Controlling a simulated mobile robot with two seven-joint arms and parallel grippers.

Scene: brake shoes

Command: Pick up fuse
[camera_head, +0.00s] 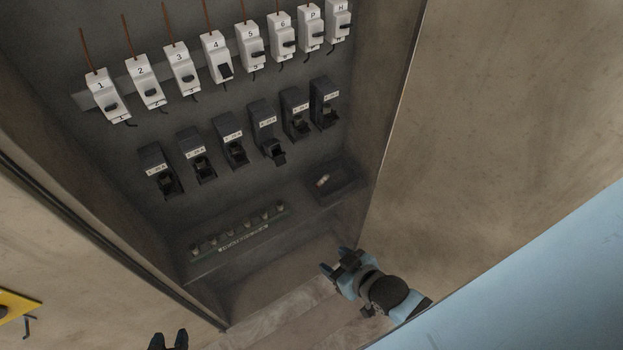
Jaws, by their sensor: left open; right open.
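A small pale fuse with a reddish end (322,181) lies in a dark open tray at the right end of the cabinet's lower shelf. Several more small fuse-like pieces stand in a row in a labelled rack (243,240) to its left. My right gripper (337,268) is open and empty, lower in the picture than the tray and apart from the fuse. My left gripper (168,340) shows only its dark fingertips at the bottom edge, open, far from the fuse.
White numbered breakers (183,75) line the upper cabinet, with dark fuse holders (230,140) below; some hang open. Cabinet side walls (385,130) stand on both sides. A yellow panel (15,305) is at the lower left. Space before the lower shelf is clear.

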